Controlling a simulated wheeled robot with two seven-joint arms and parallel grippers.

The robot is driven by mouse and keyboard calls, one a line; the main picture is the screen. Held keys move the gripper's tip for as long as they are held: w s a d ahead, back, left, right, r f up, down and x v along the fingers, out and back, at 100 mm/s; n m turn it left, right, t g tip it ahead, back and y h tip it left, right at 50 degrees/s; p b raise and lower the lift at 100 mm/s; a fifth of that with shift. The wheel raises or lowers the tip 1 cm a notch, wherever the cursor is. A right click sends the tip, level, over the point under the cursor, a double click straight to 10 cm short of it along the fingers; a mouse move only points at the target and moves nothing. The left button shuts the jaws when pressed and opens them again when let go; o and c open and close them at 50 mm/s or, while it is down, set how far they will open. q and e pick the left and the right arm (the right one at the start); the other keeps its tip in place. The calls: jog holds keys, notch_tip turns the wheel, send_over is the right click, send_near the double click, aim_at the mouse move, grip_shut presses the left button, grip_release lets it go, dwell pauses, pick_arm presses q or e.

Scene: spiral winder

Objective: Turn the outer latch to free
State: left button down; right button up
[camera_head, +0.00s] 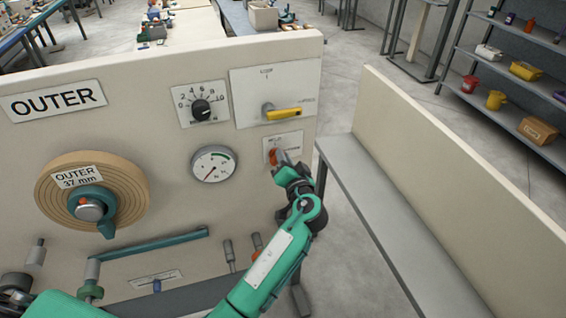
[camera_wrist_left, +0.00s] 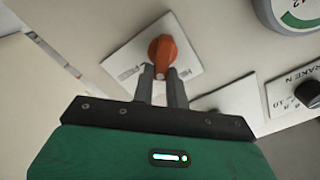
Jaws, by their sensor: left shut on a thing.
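An orange turn knob (camera_head: 274,156), which seems to be the outer latch, sits on a small white plate (camera_head: 292,142) low on the right of the cream panel. The knob also shows in the left wrist view (camera_wrist_left: 163,54), on its plate (camera_wrist_left: 188,44). The plate's small lettering is partly hidden. My left gripper (camera_head: 283,170) reaches up from below, and its two fingers (camera_wrist_left: 163,75) are shut on the knob's lower end. The knob points toward the gripper in the wrist view. My right gripper is not in view.
Above the knob is a yellow lever (camera_head: 284,114). A gauge (camera_head: 213,164) and a black brake dial (camera_head: 201,109) sit to its left. A wooden spool (camera_head: 60,190) marked OUTER 37 mm is at the left. A cream divider (camera_head: 430,160) with a grey ledge stands at right.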

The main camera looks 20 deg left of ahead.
pick_arm(q)
jog(key=m, duration=0.3)
jog(key=f+m, duration=0.1)
jog(key=m, duration=0.5)
jog(key=shift+w+d+f+p, duration=0.15)
jog(key=shift+d+p, duration=0.1)
jog(key=shift+p, duration=0.1)
dwell(0.3)
jog(key=c, duration=1.4)
grip_release()
jog(key=shift+f, duration=0.15)
